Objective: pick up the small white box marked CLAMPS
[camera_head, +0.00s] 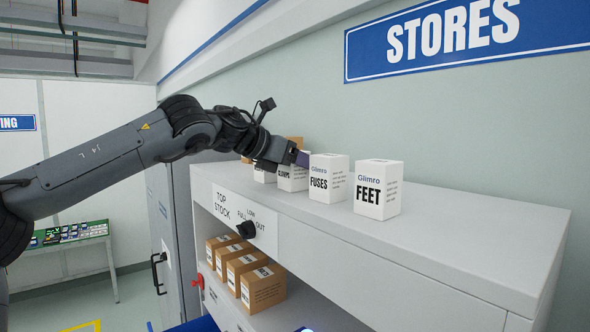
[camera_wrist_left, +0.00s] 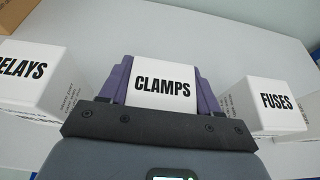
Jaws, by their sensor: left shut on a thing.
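The small white CLAMPS box (camera_head: 292,182) stands in a row of white boxes on the grey cabinet top (camera_head: 440,228). My left gripper (camera_head: 294,159) reaches it from the left and above. In the left wrist view, the purple fingers of my left gripper (camera_wrist_left: 162,78) are shut on both sides of the CLAMPS box (camera_wrist_left: 162,92), whose label faces up to the camera. The box looks upright and at the cabinet top; I cannot tell whether it is slightly raised. My right gripper is not in view.
The RELAYS box (camera_wrist_left: 35,80) and the FUSES box (camera_wrist_left: 262,108) stand close on either side, with gaps. The FEET box (camera_head: 378,190) is farther right. Brown cartons (camera_head: 262,288) sit on the shelf below. A black knob (camera_head: 246,230) projects from the cabinet front. The cabinet top's right end is clear.

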